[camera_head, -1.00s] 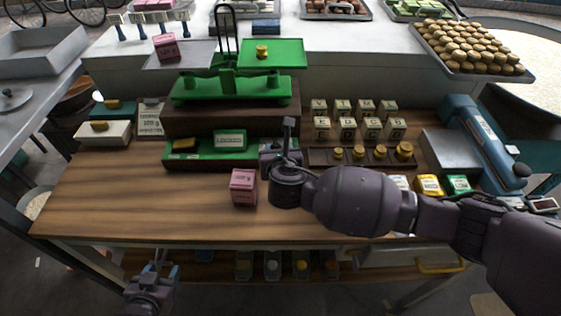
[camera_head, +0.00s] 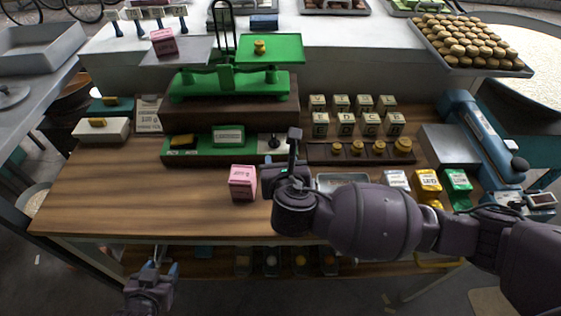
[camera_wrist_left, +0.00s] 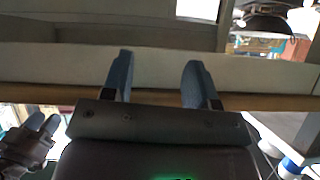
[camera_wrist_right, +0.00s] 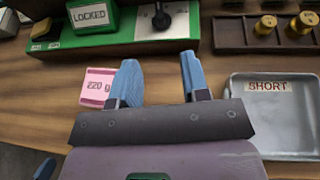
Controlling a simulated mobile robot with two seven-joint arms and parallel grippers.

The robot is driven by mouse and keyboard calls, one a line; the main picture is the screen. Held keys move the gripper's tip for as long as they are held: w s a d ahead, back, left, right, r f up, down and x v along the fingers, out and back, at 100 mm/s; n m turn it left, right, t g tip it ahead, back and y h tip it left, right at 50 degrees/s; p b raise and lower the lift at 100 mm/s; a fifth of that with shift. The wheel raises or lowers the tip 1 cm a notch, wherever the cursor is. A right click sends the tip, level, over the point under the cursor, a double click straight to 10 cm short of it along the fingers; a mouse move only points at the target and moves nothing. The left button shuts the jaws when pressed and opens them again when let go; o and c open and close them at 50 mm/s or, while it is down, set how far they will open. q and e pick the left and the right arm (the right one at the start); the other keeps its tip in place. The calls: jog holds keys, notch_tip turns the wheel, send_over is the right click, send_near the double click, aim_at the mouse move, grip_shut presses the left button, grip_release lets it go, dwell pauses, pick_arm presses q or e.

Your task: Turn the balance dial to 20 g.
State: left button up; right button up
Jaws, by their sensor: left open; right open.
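The balance dial, a black knob on a white plate (camera_head: 272,143), sits at the right end of the green base beneath the balance. In the right wrist view the dial (camera_wrist_right: 162,18) lies beyond my fingertips, and its scale is too small to read. My right gripper (camera_wrist_right: 157,72) is open and empty, apart from the dial, over the wooden worktop. The green balance (camera_head: 228,82) holds a pink carton (camera_head: 163,41) on its left pan and a brass weight (camera_head: 260,47) on its right pan. My left gripper (camera_head: 160,268) is open and empty, below the worktop's front edge.
A pink carton marked 220 g (camera_wrist_right: 98,88) stands just left of my right gripper. A LOCKED sign (camera_wrist_right: 90,17) is left of the dial. A metal tray marked SHORT (camera_wrist_right: 262,115) lies to the right. A rack of brass weights (camera_head: 325,152) is behind.

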jog(key=w+a+r+n+t+y+b, duration=0.25)
jog(key=w+r+b, duration=0.2)
jog(key=r, duration=0.35)
jog(key=w+a+r+n+t+y+b, duration=0.25)
jog(key=w+r+t+b, duration=0.2)
jog(key=r, duration=0.35)
jog(key=s+a+r+n+g+y+b, duration=0.2)
jog(key=s+a+r+n+g+y, duration=0.15)
jog(key=a+n+g+y, duration=0.4)
jog(key=s+a+r+n+g+y+b, duration=0.4)
jog(key=n+g+y, duration=0.4)
jog(key=n, duration=0.5)
jog(key=n+h+b, duration=0.2)
jog(key=n+h, duration=0.6)
jog(key=h, duration=1.5)
send_near(275, 138)
jog(key=shift+y, duration=0.25)
jog(key=b+x, duration=0.2)
jog(key=x, duration=0.7)
jog(key=shift+d, duration=0.2)
pick_arm(q)
notch_tip(275, 138, down, 17)
jog(key=g, duration=0.1)
jog(key=shift+w+d, duration=0.2)
jog(key=shift+d, duration=0.2)
